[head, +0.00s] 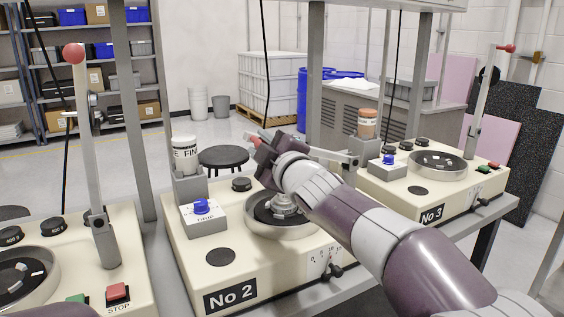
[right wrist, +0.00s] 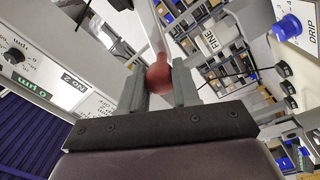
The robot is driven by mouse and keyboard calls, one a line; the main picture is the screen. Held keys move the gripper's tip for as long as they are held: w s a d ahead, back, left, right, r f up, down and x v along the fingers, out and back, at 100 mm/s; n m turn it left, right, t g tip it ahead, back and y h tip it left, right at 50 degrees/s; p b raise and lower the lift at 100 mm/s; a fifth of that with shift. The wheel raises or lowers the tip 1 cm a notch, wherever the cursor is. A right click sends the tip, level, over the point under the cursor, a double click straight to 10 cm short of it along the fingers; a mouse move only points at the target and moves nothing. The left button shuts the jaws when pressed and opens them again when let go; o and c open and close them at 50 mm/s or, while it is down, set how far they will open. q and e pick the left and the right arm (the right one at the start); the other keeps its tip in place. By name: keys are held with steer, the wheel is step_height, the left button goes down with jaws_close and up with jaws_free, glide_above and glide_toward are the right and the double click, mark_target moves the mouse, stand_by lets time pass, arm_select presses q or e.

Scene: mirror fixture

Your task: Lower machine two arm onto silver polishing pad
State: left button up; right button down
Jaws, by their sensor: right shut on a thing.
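Machine two (head: 190,262), cream and marked No 2, stands in the middle of the head view. Its round pad (head: 262,208) is dark inside a silver rim, with silver pieces on it; my right arm hides part of it. My right gripper (head: 262,150) is above and behind the pad, shut on the red knob at the end of machine two's arm. In the right wrist view the red knob (right wrist: 158,78) sits between the two fingers. The grey machine arm (head: 328,153) runs right from my gripper, nearly level and raised above the pad. My left gripper is not in view.
Machine No 3 (head: 420,190) stands right, its arm upright. Another machine (head: 120,280) stands left, its red-knobbed arm (head: 82,140) upright. A FINE bottle (head: 186,155) and a blue-knobbed drip box (head: 203,215) stand on machine two, left of the pad. A frame post (head: 140,120) rises behind.

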arm_select(q)
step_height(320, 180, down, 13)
steer(key=b, duration=1)
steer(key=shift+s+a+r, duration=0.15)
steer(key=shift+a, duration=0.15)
arm_select(e)
step_height(320, 180, down, 11)
steer(key=s+a+n, duration=0.1)
steer(key=n, duration=0.3)
steer(key=shift+a, duration=0.35)
steer(key=shift+r, duration=0.1)
steer(key=c, duration=0.8)
jaws_free()
arm_select(q)
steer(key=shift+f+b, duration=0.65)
steer(key=shift+b, duration=0.1)
arm_select(e)
steer(key=v, duration=1.2)
steer(key=shift+s+d, duration=0.25)
steer(key=shift+d, duration=0.05)
